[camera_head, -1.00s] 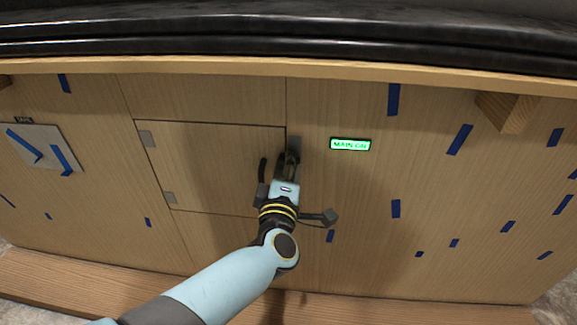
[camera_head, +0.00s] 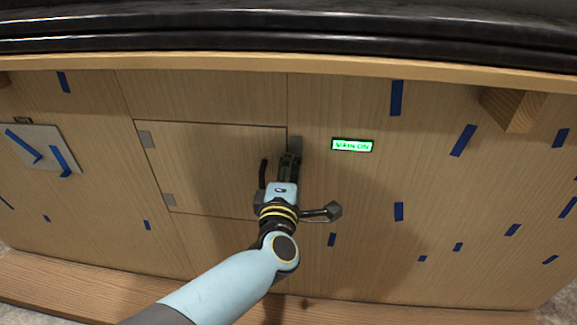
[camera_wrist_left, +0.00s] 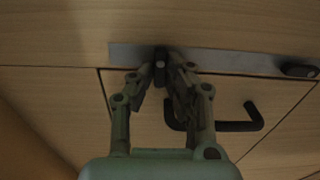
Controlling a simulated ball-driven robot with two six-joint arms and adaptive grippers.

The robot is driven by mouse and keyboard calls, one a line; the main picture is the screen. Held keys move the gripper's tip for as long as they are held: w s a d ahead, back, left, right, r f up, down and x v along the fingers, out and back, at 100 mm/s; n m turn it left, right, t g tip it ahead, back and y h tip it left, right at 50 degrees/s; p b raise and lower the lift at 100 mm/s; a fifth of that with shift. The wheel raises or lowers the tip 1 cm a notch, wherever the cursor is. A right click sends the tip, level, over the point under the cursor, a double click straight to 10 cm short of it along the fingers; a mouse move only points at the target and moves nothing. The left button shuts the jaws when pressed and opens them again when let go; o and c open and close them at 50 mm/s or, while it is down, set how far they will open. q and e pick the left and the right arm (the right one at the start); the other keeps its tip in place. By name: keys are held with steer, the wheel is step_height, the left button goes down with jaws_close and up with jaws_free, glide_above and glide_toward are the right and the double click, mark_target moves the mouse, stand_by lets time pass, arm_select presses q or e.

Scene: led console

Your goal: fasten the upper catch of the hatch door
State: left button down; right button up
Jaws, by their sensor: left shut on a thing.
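The hatch door (camera_head: 220,150) is a flush wooden panel, and it looks closed. Its black handle (camera_head: 263,174) is near its right edge; the handle also shows in the left wrist view (camera_wrist_left: 225,126). A grey metal strip (camera_wrist_left: 225,60) runs along the door's edge there, with a small dark catch (camera_wrist_left: 160,66) on it. My left gripper (camera_head: 290,158) is at the door's upper right edge, its fingertips shut on that catch. The fingers hide most of the catch, so its exact turn cannot be told. My right gripper is not in view.
A second dark knob (camera_wrist_left: 300,69) sits farther along the strip. A lit green display (camera_head: 352,145) is right of the door. Grey hinges (camera_head: 147,139) are on the door's left edge. Blue tape marks and a wooden block (camera_head: 512,108) are on the panel. A ledge (camera_head: 90,285) runs below.

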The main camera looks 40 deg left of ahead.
mark_target(290, 116)
arm_select(q)
steer(key=c, duration=1.3)
jaws_free()
steer(key=shift+c, duration=0.2)
steer(key=o, duration=0.8)
steer(key=r, duration=0.8)
steer(key=shift+w+a, duration=0.15)
steer(key=shift+w, duration=0.05)
steer(key=shift+s+r, duration=0.2)
steer(key=shift+r, duration=0.6)
steer(key=c, duration=0.5)
steer(key=shift+s+d+r, duration=0.1)
steer(key=shift+d+r, duration=0.1)
steer(key=shift+r, duration=0.05)
steer(key=c, duration=0.3)
steer(key=shift+a, duration=0.1)
steer(key=shift+f, duration=0.1)
